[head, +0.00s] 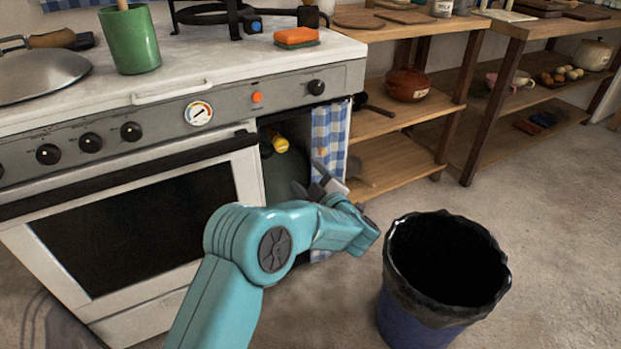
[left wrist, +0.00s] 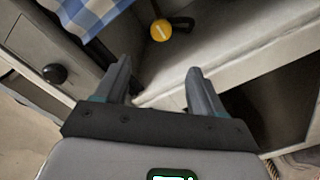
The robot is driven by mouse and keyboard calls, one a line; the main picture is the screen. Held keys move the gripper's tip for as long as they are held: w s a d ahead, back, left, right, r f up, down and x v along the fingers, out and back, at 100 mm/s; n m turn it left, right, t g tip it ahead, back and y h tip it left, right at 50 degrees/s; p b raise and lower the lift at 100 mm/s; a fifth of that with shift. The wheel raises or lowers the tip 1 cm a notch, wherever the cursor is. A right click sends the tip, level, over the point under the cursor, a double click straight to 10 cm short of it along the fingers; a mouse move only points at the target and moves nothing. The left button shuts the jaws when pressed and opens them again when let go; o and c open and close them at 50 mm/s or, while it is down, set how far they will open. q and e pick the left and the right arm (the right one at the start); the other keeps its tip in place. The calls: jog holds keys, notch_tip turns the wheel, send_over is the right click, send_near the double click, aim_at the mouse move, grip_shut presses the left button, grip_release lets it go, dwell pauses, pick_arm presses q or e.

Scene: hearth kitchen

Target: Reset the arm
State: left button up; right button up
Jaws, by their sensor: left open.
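My left arm comes in from the bottom of the head view, and its gripper (head: 318,178) is in front of the open compartment at the right end of the stove. In the left wrist view the two fingers of the left gripper (left wrist: 158,82) stand apart with nothing between them. A yellow-ended object (head: 278,143) lies inside the compartment; a round yellow end also shows beyond the fingertips in the left wrist view (left wrist: 161,30), apart from them. My right gripper is in neither view.
A blue checked curtain (head: 328,140) hangs at the compartment's right side, close to the gripper. A blue bin with a black liner (head: 398,313) stands on the floor to the right. The stove (head: 150,215) is left; wooden shelves (head: 395,165) are behind. Floor beyond the bin is clear.

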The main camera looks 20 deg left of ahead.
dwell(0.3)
pick_arm(q)
jog(key=s+a+f+g+p, duration=0.1)
jog(key=s+a+f+p, duration=0.15)
jog(key=a, duration=0.55)
jog(key=s+d+f+m+h, duration=0.3)
jog(key=s+f+m+h, duration=0.2)
jog(key=f, duration=0.4)
jog(key=s+d+f+m+h, duration=0.2)
jog(key=s+f+m+h, duration=0.25)
jog(key=f, duration=0.45)
jog(key=s+d+f+m+g+h, duration=0.4)
jog(key=s+d, duration=0.3)
jog(key=s, duration=0.5)
jog(key=s+d+f+m+g+h, duration=0.4)
jog(key=s+d, duration=0.4)
jog(key=s, duration=0.4)
notch_tip(320, 180, up, 33)
jog(key=s+d+g+p, duration=0.1)
jog(key=s+g+p, duration=0.1)
jog(key=p, duration=3.1)
jog(key=shift+s+d+r+p, duration=0.15)
jog(key=shift+p, duration=0.15)
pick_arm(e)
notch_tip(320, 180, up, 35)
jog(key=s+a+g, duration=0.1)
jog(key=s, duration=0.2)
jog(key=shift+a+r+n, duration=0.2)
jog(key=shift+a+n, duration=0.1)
